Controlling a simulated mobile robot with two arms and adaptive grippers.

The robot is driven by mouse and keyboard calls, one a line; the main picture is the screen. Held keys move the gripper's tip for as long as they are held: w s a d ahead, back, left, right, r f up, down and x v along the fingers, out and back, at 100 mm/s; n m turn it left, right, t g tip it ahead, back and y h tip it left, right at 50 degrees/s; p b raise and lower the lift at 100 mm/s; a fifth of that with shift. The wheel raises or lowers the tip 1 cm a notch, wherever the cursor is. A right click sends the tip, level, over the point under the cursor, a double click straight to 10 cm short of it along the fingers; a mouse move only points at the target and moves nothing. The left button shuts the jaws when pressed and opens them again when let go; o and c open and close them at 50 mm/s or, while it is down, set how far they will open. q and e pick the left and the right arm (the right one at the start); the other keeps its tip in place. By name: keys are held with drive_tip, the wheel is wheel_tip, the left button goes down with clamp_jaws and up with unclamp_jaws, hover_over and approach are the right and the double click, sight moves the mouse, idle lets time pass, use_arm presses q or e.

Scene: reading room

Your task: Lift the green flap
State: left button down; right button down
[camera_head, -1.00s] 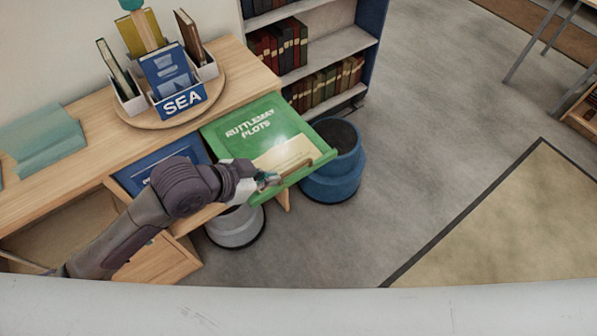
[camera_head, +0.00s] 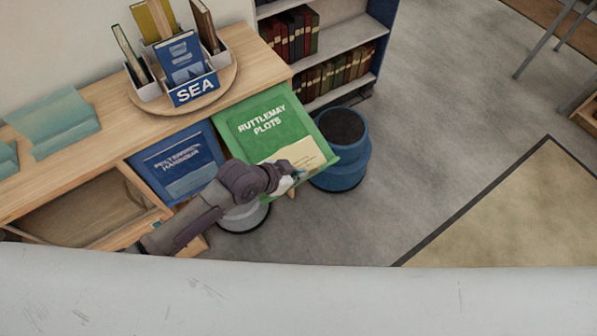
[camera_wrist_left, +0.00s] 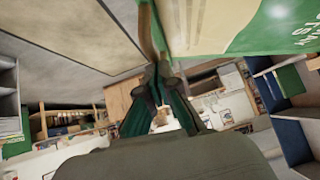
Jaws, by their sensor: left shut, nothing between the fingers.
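The green flap (camera_head: 243,125), lettered "RUTTLEMAY PLOTS", slants down and outward from the front of the wooden desk. Its lower part carries a cream picture area. My left gripper (camera_head: 299,174) is at the flap's lower edge, with its arm coming in from the left and covering part of that edge. In the left wrist view the flap (camera_wrist_left: 240,27) fills the upper right, with a brown bar (camera_wrist_left: 149,32) along its edge. The gripper's fingertips (camera_wrist_left: 160,70) are shut and empty, close to the bar. I cannot tell whether they touch it. My right gripper is not in view.
A blue flap (camera_head: 160,160) hangs left of the green one. A blue round stool (camera_head: 343,178) stands close on the right, a grey one (camera_head: 241,219) below. A bookshelf (camera_head: 340,45) stands behind. A "SEA" book holder (camera_head: 196,90) is on the desk.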

use_arm(q)
drive_tip(key=shift+d, duration=0.1)
drive_tip(key=shift+f, duration=0.15)
drive_tip(key=f+b, duration=0.2)
drive_tip(key=f, duration=0.2)
drive_tip(key=w+a+f+m+t+b, duration=0.1)
drive_tip(key=f+b, duration=0.2)
drive_tip(key=f, duration=0.1)
drive_tip(key=w+f+t+y+b, duration=0.1)
drive_tip(key=f+b, duration=0.1)
drive_tip(key=f, duration=0.2)
drive_tip(key=shift+w+a+b, duration=0.2)
drive_tip(key=shift+a+b, duration=0.2)
